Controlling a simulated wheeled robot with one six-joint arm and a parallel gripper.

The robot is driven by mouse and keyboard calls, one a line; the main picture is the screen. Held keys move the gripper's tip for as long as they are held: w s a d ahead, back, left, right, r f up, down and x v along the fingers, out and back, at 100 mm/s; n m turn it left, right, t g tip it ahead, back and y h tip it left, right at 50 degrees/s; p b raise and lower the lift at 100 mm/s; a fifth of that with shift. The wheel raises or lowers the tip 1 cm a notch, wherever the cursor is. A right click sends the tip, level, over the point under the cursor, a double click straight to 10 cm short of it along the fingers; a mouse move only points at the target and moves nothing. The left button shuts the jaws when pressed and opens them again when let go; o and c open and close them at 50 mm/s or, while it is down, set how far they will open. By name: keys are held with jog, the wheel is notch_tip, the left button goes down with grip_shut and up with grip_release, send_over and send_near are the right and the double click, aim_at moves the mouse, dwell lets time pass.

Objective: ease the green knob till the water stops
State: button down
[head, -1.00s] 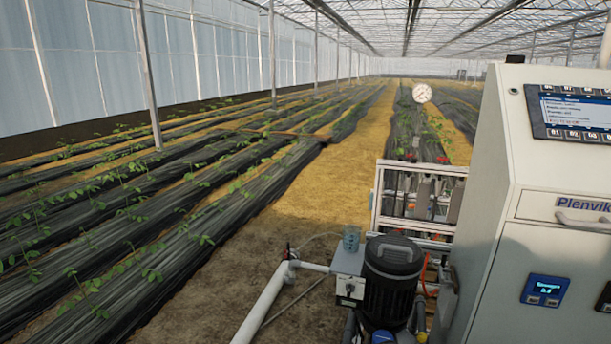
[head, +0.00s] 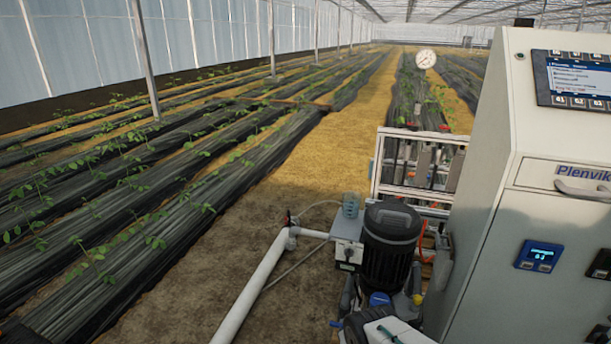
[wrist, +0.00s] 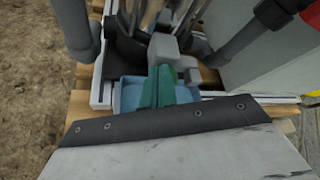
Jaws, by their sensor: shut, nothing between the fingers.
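My gripper (wrist: 161,88) shows in the wrist view as green fingers close together beyond a pale body with a dark, screwed edge. Its fingers are shut and empty, in front of a blue surface (wrist: 128,95) low on the skid. In the head view, a pale part with a green mark at the bottom edge looks like my gripper, partly cut off. I cannot make out a separate green knob in either view. No running water can be made out. A black pump motor (head: 391,245) stands beside a small grey box with a clear cup (head: 351,205) on top.
A tall pale cabinet (head: 480,235) with a screen fills the right. A white pipe (head: 262,285) runs out left of the pump. Grey pipes (wrist: 78,30) and a red-ended pipe (wrist: 274,12) crowd the wrist view.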

jog(key=s, duration=0.2)
jog(key=s+a, duration=0.2)
jog(key=s, duration=0.1)
jog(key=shift+s+r, duration=0.2)
jog(key=shift+s, duration=0.1)
